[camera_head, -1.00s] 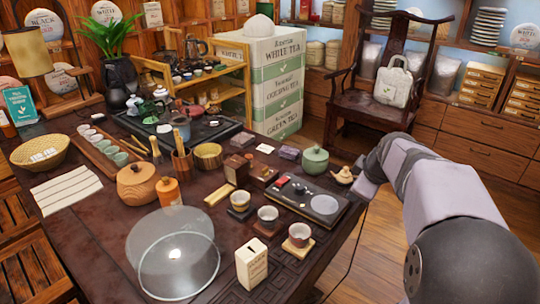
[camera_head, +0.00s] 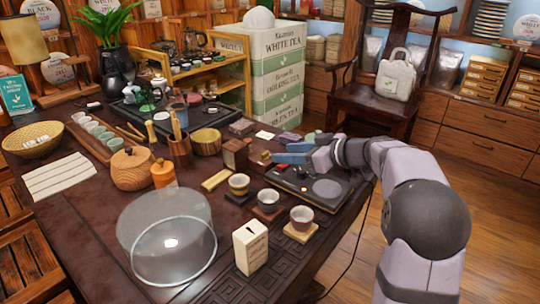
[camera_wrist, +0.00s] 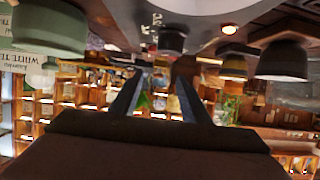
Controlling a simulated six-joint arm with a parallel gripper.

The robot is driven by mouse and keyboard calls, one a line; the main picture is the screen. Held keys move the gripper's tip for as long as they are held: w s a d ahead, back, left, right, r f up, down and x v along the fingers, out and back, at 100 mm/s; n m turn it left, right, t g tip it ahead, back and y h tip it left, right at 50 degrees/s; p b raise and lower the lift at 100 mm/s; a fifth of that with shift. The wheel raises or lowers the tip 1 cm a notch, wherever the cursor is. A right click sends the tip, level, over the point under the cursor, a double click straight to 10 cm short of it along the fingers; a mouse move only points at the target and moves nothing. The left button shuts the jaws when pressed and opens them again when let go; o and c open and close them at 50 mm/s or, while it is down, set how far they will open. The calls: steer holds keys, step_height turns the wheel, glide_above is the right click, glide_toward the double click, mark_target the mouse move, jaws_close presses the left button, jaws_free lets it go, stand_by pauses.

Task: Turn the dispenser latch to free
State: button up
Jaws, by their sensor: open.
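My gripper (camera_head: 283,153) has blue fingers and reaches in from the right over the table, behind the black device and beside the small wooden boxes. In the wrist view its two fingers (camera_wrist: 158,78) stand apart with nothing held between them. A small upright wooden box (camera_head: 235,154) stands just left of the fingertips; I cannot tell whether it is the dispenser. A flat black device (camera_head: 295,180) with a grey round pad lies in front of the gripper. I cannot make out a latch in either view. The green jar is mostly hidden behind my gripper.
Small cups on stands (camera_head: 267,199), a white tea box (camera_head: 250,246) and a clear glass cover (camera_head: 167,240) stand toward the front. A wooden pot (camera_head: 133,170) is at left. The wrist view looks inverted, with a green jar (camera_wrist: 48,30) at its left.

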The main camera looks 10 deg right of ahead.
mark_target(266, 153)
steer(key=shift+a, duration=0.1)
steer(key=shift+p+x, duration=0.4)
steer(key=shift+x, duration=3.2)
steer(key=c, duration=1.1)
